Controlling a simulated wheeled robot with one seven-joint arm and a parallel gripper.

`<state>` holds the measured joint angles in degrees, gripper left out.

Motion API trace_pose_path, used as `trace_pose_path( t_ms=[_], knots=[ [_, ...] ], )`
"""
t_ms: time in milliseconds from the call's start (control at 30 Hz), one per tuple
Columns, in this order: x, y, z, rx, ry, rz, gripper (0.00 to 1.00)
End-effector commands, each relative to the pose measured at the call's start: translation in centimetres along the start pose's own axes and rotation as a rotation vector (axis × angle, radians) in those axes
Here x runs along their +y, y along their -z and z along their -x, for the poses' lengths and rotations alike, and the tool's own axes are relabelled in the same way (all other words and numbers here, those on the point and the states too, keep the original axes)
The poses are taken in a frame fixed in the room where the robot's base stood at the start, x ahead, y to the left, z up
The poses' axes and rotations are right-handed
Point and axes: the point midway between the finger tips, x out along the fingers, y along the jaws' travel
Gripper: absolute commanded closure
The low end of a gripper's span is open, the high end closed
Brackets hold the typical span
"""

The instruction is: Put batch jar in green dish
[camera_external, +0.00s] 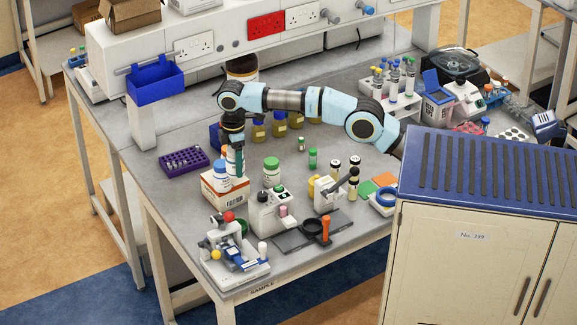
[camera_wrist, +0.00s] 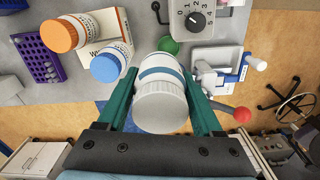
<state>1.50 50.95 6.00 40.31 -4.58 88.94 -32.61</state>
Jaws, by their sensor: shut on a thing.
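The batch jar (camera_wrist: 161,91), white with a white lid and a blue-grey band, is held between the two green fingers of my gripper (camera_wrist: 160,104) in the wrist view. My gripper (camera_external: 235,163) hangs above the bench's front left part in the external view, close to the box with bottles; the jar is mostly hidden there. The green dish (camera_wrist: 168,45) shows just beyond the jar in the wrist view, partly covered by it. In the external view the green dish (camera_external: 243,226) is on the bench between two instruments, partly hidden. The jar is apart from it.
A white dial instrument (camera_external: 270,213) and a red-knobbed microscope-like device (camera_external: 232,255) flank the dish. A purple rack (camera_external: 184,160) lies left.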

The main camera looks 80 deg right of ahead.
Motion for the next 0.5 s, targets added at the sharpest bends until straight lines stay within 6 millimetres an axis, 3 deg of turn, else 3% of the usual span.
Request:
trace_pose_path(
  t_ms=[100, 233, 500],
  knots=[
    [-1.8, 1.0, 0.6, 0.001, -0.001, 0.014, 1.0],
    [-2.5, 1.3, -0.2, -0.003, 0.001, 0.02, 1.0],
    [-2.5, 1.2, -6.5, -0.006, 0.003, 0.019, 1.0]
  ],
)
